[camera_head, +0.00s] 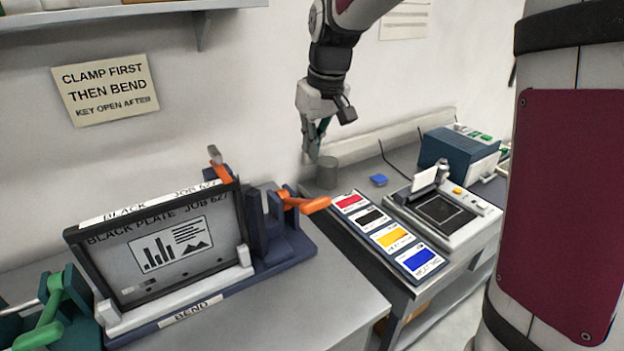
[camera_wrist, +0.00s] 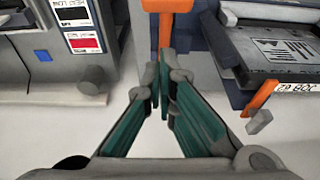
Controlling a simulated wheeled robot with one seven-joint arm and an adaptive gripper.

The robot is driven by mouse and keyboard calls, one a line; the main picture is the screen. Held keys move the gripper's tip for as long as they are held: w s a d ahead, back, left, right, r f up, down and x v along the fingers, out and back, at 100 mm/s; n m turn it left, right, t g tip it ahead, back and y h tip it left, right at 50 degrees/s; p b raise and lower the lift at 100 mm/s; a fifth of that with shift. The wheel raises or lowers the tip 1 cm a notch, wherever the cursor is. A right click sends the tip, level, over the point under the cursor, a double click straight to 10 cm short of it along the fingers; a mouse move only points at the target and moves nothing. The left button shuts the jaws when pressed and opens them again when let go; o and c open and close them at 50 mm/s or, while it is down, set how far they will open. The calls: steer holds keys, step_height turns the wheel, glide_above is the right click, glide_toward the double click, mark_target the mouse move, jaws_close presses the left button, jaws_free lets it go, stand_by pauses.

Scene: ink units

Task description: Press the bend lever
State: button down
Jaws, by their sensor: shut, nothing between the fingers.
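The bending unit labelled BEND (camera_head: 190,311) stands on the left bench and holds a black-framed plate (camera_head: 165,245), upright and leaning back. An orange lever (camera_head: 303,202) sticks out at its right side; it also shows in the wrist view (camera_wrist: 166,32). A second orange lever (camera_head: 216,165) with a grey end stands at its back, also in the wrist view (camera_wrist: 262,98). I cannot tell which one is the bend lever. My gripper (camera_head: 314,154) is shut and empty, above and behind the right lever. In the wrist view its fingertips (camera_wrist: 160,58) appear just below that lever, apparently apart from it.
A grey cylinder (camera_head: 327,172) stands below my gripper. A colour-card tray (camera_head: 372,245), a small blue piece (camera_head: 378,180), a grey pad unit (camera_head: 440,215) and a blue box (camera_head: 458,153) are to the right. A green-handled device (camera_head: 45,310) is at far left. A shelf hangs above.

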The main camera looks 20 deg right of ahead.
steer(key=x, duration=0.5)
steer(key=shift+s+f+p, duration=0.1)
steer(key=shift+f+p, duration=0.1)
steer(key=shift+p, duration=0.2)
steer(key=f, duration=0.1)
steer(key=s+f+p, duration=0.1)
steer(key=shift+s+d+f, duration=0.15)
steer(key=shift+s+f, duration=0.15)
steer(key=shift+f, duration=0.05)
steer(key=shift+s+f, duration=0.1)
steer(key=shift+f, duration=0.35)
